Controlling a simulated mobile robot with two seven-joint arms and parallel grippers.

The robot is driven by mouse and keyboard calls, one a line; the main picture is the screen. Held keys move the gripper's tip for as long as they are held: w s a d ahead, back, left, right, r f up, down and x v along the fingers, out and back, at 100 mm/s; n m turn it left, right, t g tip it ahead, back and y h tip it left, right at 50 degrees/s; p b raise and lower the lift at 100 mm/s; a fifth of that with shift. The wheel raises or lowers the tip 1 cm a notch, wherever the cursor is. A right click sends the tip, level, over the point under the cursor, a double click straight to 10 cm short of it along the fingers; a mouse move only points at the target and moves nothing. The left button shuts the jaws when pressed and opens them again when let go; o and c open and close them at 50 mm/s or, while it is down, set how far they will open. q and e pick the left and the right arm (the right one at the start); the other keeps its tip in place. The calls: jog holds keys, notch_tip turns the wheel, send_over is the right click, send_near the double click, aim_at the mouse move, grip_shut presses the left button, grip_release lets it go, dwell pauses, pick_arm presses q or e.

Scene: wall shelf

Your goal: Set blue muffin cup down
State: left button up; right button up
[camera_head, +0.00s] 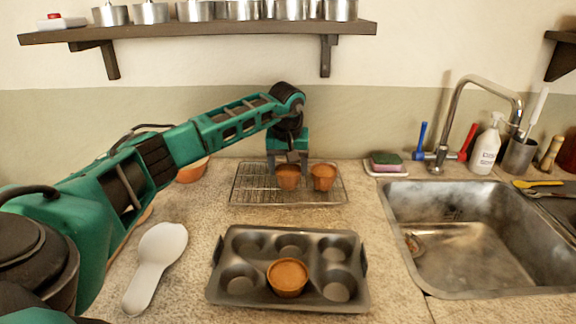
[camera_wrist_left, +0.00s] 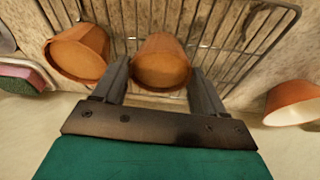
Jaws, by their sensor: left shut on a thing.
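No blue cup shows; the muffin cups in view are orange-brown. My left gripper (camera_head: 287,166) reaches down over the wire cooling rack (camera_head: 244,190) and is shut on an orange-brown muffin cup (camera_head: 288,179). In the left wrist view this cup (camera_wrist_left: 162,62) sits between the two fingers (camera_wrist_left: 160,85), upright at the rack's wires; I cannot tell whether its base touches them. A second muffin cup (camera_head: 323,178) stands on the rack just to its right. A third muffin cup (camera_head: 287,278) sits in the front middle well of the muffin tin (camera_head: 262,262). My right gripper is out of view.
A white spoon rest (camera_head: 155,262) lies front left. A sponge (camera_head: 386,160) and the sink (camera_head: 470,240) are at right. A wall shelf (camera_head: 200,33) with metal pots hangs above.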

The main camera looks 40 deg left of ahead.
pick_arm(q)
jog(key=shift+f, duration=0.15)
jog(key=o, duration=0.8)
jog(key=shift+c, duration=0.2)
jog(key=v, duration=1.2)
jog(key=shift+r+p, duration=0.2)
jog(key=shift+p, duration=0.1)
